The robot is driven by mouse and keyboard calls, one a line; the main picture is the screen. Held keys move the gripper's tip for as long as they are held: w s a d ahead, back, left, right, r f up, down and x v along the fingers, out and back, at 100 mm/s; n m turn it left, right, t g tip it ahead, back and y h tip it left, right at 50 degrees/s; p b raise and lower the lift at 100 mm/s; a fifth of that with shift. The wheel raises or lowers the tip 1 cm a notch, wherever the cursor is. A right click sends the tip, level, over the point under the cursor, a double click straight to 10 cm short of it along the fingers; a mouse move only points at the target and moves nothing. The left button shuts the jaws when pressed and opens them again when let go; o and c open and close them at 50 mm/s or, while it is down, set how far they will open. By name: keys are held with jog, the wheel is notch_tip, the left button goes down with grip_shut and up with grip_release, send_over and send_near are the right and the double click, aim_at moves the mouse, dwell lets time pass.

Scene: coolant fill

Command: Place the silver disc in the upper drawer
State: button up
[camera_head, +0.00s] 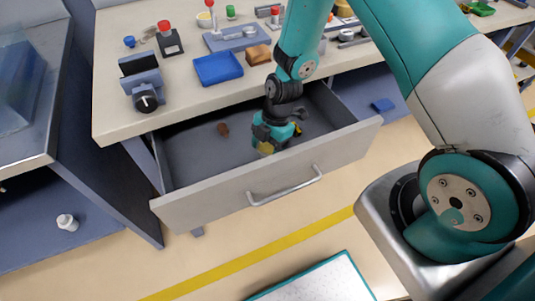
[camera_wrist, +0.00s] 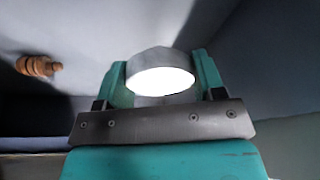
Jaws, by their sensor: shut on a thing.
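The upper drawer (camera_head: 190,165) is pulled out below the bench top, with its front panel and bar handle facing me. My gripper (camera_head: 268,143) reaches down inside the drawer, near its front panel. In the wrist view my gripper (camera_wrist: 163,85) is shut on the silver disc (camera_wrist: 155,58), a round grey piece with a bright white face, held between the two teal fingers. In the head view the disc is hidden or too small to tell. Whether it touches the drawer floor I cannot tell.
A small brown turned piece (camera_head: 223,129) lies in the drawer, left of my gripper; it also shows in the wrist view (camera_wrist: 38,66). A blue tray (camera_head: 217,68), a vise (camera_head: 142,84) and several tools stand on the bench top (camera_head: 115,115). The drawer's left part is mostly free.

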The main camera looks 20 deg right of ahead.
jog(key=shift+f, duration=1.9)
jog(key=o, duration=0.8)
jog(key=shift+f, duration=0.1)
jog(key=v, duration=1.2)
jog(key=s+a+r+m, duration=0.2)
jog(key=r+m, duration=0.1)
jog(key=r, duration=0.4)
jog(key=s+a+r+m, duration=0.3)
jog(key=r, duration=0.4)
jog(key=s+a+r+m, duration=0.1)
jog(key=s+r+m, duration=0.2)
jog(key=s, duration=0.1)
jog(key=s+a+r+m+t, duration=0.1)
jog(key=s+r+m, duration=0.2)
jog(key=s+r, duration=0.1)
jog(key=s+r+m+y, duration=0.1)
jog(key=s+r+m, duration=0.2)
jog(key=s, duration=0.3)
jog(key=shift+s+a+r+b, duration=0.15)
jog(key=shift+a+r+b, duration=0.15)
jog(key=shift+a+r, duration=0.1)
